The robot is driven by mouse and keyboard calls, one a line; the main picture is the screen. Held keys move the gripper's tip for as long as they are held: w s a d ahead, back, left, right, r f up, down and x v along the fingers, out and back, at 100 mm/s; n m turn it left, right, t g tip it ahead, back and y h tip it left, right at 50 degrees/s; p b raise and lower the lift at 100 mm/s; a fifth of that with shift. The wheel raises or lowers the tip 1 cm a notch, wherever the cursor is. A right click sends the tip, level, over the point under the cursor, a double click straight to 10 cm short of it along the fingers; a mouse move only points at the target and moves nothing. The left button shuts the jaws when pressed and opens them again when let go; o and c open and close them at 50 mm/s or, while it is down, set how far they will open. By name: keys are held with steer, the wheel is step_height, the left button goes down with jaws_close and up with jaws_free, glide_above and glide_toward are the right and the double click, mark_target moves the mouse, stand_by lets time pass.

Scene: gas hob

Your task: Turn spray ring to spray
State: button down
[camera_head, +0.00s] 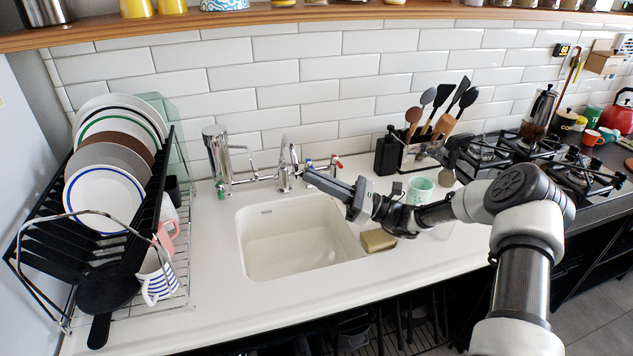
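A chrome faucet (284,172) stands behind the sink, with a curved spout. The spray ring is too small to pick out on it. A red-tipped tap handle (338,164) shows just right of the faucet. My gripper (306,173) reaches in from the right over the back right part of the sink, its tip close to the faucet's right side. I cannot tell whether it touches the faucet. Its fingers overlap in this view, so their opening is hidden.
The white sink (254,262) is empty. A tall chrome cylinder fixture (215,150) stands left of the faucet. A dish rack (50,240) is at left. A sponge (378,240), a green cup (419,190) and a utensil holder (420,155) sit near my arm.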

steer(key=c, duration=2)
jaws_free()
steer(key=shift+r, duration=0.15)
step_height(320, 180, up, 10)
steer(key=shift+f+p, duration=0.1)
steer(key=shift+p, duration=0.85)
